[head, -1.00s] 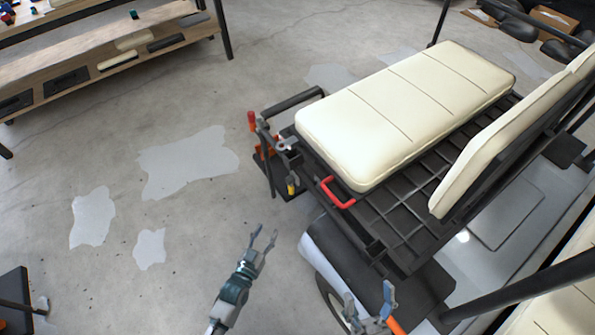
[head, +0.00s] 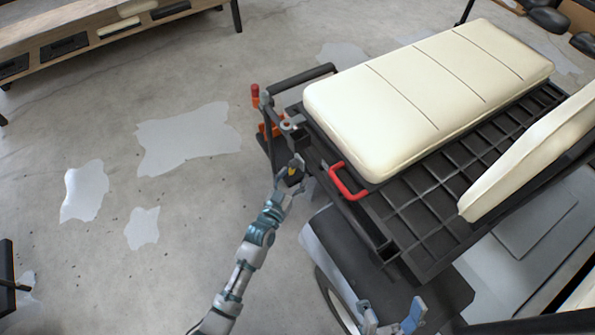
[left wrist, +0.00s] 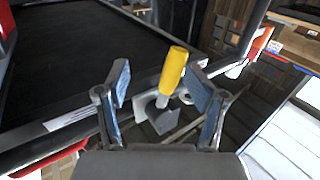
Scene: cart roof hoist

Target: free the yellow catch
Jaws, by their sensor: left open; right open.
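The yellow catch (left wrist: 173,72) is a short yellow handle on a grey metal bracket, in the middle of the left wrist view. It stands between the two open fingers of my left gripper (left wrist: 160,95), with space on both sides. In the head view my left gripper (head: 290,175) is at the catch, which shows only as a small yellow spot (head: 292,172) mostly hidden by the fingers. My right gripper (head: 393,318) is open and empty at the bottom edge of the head view, beside the cart's dark front corner.
A red handle (head: 345,182) sits on the black grid deck, right of the catch. A cream seat cushion (head: 425,95) lies on the deck. A red-topped lever (head: 255,95) stands behind the catch. A wooden shelf (head: 90,45) is at the back left.

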